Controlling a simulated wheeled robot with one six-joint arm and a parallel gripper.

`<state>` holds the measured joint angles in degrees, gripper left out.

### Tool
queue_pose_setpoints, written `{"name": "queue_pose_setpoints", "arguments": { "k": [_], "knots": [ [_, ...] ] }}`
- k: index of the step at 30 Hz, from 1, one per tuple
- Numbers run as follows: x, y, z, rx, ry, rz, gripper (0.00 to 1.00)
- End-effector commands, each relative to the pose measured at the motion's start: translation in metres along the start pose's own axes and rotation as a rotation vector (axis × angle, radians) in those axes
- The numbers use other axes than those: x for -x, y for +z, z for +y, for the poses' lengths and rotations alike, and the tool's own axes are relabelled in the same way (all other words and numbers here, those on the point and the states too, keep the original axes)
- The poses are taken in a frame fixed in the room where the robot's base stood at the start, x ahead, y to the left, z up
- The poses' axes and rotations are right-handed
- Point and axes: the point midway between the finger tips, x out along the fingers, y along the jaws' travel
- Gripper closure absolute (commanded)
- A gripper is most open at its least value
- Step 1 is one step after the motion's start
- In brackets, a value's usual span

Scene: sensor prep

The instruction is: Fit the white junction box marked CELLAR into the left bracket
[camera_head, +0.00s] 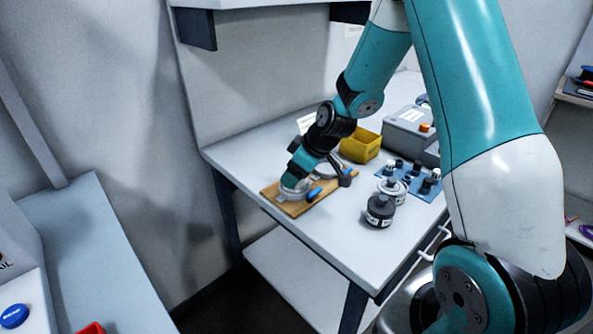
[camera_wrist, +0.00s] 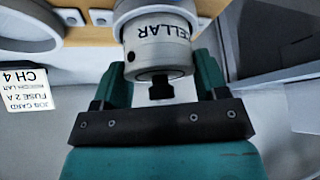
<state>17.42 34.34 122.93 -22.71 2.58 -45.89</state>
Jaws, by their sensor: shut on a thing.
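The white junction box marked CELLAR (camera_wrist: 158,42) is round, with a dark knob on its near end. My gripper (camera_wrist: 160,68) is shut on it, one teal finger on each side, in the wrist view. The wooden board (camera_wrist: 95,38) lies behind it, and a grey-rimmed white round piece (camera_wrist: 28,22) is at the upper left. In the head view my gripper (camera_head: 291,183) is low over the left end of the board (camera_head: 298,206). A blue-tipped part (camera_head: 314,194) is just right of it. Whether the box touches or sits in the left bracket cannot be told.
A job card (camera_wrist: 28,91) is at the left in the wrist view. A yellow bin (camera_head: 360,146) and grey case (camera_head: 408,128) stand behind. A blue mat (camera_head: 428,192) with several small parts and a dark jar (camera_head: 380,211) are to the right. The front tabletop is clear.

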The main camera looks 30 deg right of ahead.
Motion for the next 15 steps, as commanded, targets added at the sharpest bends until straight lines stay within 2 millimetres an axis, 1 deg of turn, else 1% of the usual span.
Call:
{"name": "queue_pose_setpoints", "arguments": {
  "k": [11, 12, 14, 15],
  "knots": [
    [-0.0024, 0.0012, 0.0001, 0.000, 0.000, 0.001, 0.50],
    [-0.0024, 0.0012, 0.0001, 0.000, 0.000, 0.001, 0.31],
    [-0.0024, 0.0012, 0.0001, 0.000, 0.000, 0.001, 0.17],
    [-0.0024, 0.0012, 0.0001, 0.000, 0.000, 0.001, 0.08]
  ]
}}
